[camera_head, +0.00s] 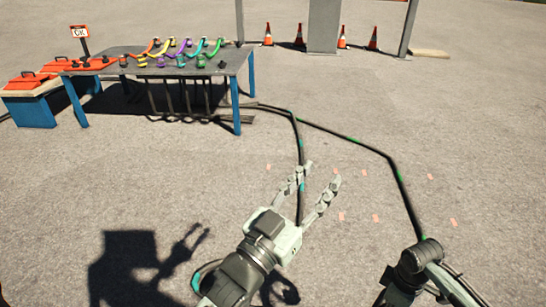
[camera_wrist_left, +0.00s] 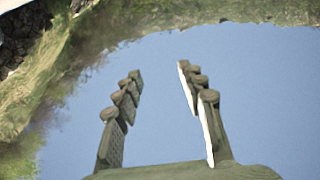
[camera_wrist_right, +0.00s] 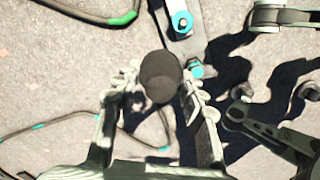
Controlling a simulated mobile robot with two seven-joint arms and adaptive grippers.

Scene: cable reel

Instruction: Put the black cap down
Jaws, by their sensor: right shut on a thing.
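The black cap (camera_wrist_right: 160,76) is a dark, round, short cylinder in the right wrist view. It sits between the fingertips of my right gripper (camera_wrist_right: 158,88), which is shut on it, with the ground far behind it. I cannot make out the right gripper or the held cap in the head view. My left gripper (camera_head: 321,174) is open and empty above the ground in the head view. Its two spread fingers also show in the left wrist view (camera_wrist_left: 159,72) with only sky between them.
A grey table (camera_head: 240,60) at back left carries coloured cable pieces (camera_head: 172,46) and a row of small coloured parts (camera_head: 180,61). Red cases (camera_head: 28,80) lie at its left by an OK sign (camera_head: 80,31). Black cables (camera_head: 350,139) cross the ground. Cones (camera_head: 268,35) stand behind.

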